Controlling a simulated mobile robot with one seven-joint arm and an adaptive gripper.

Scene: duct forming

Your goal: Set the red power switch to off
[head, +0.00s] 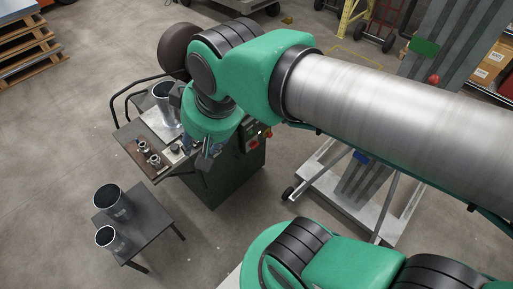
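A small red part (253,144), which looks like the power switch, sits on the dark control box on the front of the green machine cabinet (228,177). It is too small to tell its position. My gripper (207,151) hangs below my green wrist, just left of the control box, over or near the machine's top. My wrist and arm cover much of the machine. The fingers are small and partly hidden, so I cannot tell whether they are open or shut, or whether they touch anything.
A metal duct (163,97) stands on the machine's worktop, with small fittings (153,158) at its left edge. A low dark table (150,215) holds two metal cylinders. A wheeled grey lift (385,190) stands right. Floor between the table and the cabinet is clear.

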